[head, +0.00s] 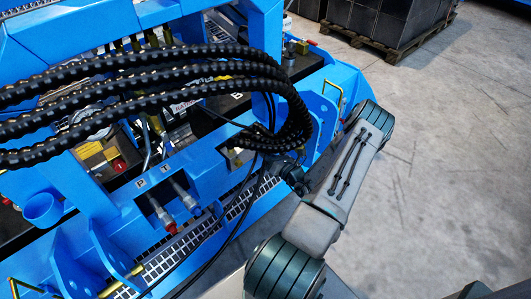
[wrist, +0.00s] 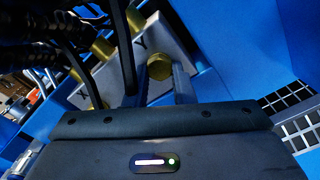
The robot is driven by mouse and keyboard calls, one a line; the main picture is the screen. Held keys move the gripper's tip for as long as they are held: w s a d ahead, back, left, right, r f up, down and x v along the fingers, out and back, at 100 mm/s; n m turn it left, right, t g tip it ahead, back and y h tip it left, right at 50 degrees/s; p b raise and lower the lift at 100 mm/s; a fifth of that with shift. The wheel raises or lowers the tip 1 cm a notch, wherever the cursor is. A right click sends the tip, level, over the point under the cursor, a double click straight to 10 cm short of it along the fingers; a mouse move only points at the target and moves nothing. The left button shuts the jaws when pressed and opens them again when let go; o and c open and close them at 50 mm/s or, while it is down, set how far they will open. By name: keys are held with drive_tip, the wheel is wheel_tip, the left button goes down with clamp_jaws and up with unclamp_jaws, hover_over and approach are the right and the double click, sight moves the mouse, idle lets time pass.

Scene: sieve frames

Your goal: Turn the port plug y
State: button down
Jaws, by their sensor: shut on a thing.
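The port plug y (wrist: 160,66) is a round brass plug on a grey block (wrist: 178,38) marked with a "Y", in the upper middle of the wrist view. My gripper (wrist: 157,78) reaches up from the bottom of that view, with its fingers on either side of the plug, shut on it. The fingers hide part of the plug's sides. In the head view my gripper (head: 288,172) is at the blue machine's right part, dark and partly hidden behind black hoses, and the plug cannot be made out there.
Thick ribbed black hoses (head: 150,75) arch over the blue machine (head: 95,205) close to my gripper. More brass fittings (wrist: 103,48) sit left of the plug, near an "X" mark. Metal grating (wrist: 300,125) lies at right. Open concrete floor (head: 450,170) is right of my arm.

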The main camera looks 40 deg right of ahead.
drive_tip(key=shift+s+f, duration=0.1)
drive_tip(key=c, duration=1.2)
unclamp_jaws()
drive_tip(key=s+d+p, duration=0.1)
drive_tip(key=s+p, duration=0.1)
drive_tip(key=s, duration=1.1)
drive_tip(key=shift+s, duration=0.4)
